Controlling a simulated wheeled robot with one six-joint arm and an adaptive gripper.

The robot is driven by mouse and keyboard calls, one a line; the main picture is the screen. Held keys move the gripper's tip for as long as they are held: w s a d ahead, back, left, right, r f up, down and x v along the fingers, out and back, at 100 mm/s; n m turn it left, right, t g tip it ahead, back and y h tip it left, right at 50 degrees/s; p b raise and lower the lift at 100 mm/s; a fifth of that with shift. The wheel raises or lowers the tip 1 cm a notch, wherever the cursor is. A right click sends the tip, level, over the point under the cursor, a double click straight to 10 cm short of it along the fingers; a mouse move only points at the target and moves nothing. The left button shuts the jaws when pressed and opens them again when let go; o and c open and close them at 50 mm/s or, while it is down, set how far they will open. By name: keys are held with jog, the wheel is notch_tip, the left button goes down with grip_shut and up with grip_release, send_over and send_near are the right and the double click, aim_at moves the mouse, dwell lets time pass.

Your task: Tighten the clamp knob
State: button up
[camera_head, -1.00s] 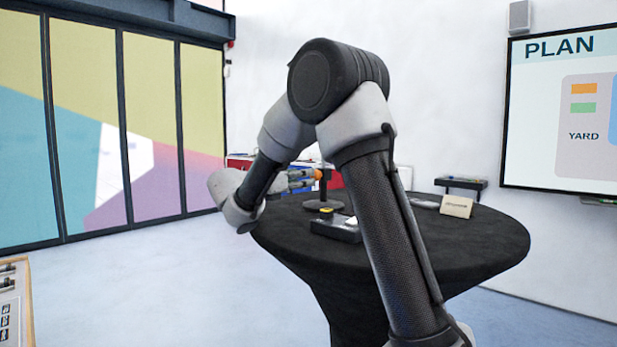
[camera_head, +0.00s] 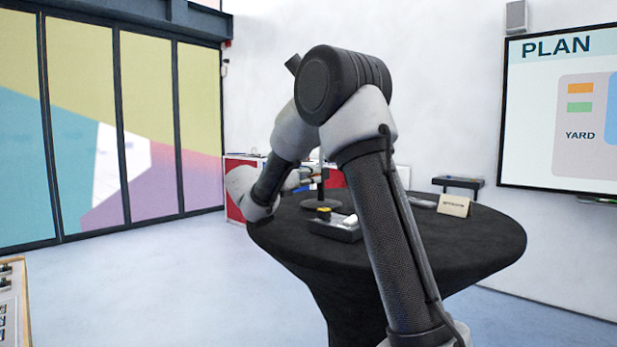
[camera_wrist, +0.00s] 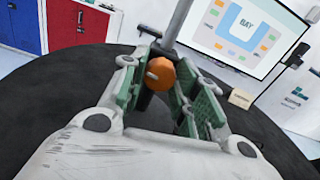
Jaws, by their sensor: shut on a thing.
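The orange clamp knob (camera_wrist: 160,73) sits between the two green-padded fingers of my gripper (camera_wrist: 159,88) in the wrist view, and the fingers are shut on it. The knob is on a grey upright post (camera_wrist: 178,22) above the round black table. In the head view the post (camera_head: 321,185) stands near the table's far left edge. There my gripper (camera_head: 304,180) reaches it from the left, partly hidden by my arm, and the knob is hard to make out.
The black table (camera_head: 455,245) also holds a dark box with a yellow button (camera_head: 323,213) and a small beige card (camera_head: 454,206). Red and blue cabinets (camera_wrist: 73,22) stand behind. A wall screen (camera_head: 570,110) is at right, with open floor at left.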

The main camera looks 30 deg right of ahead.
jog(key=shift+m, duration=0.4)
jog(key=m, duration=0.2)
jog(key=shift+m, duration=0.4)
jog(key=m, duration=0.3)
jog(key=shift+m, duration=0.3)
jog(key=m, duration=0.4)
jog(key=shift+m, duration=1.7)
jog(key=shift+f, duration=0.1)
jog(key=o, duration=1)
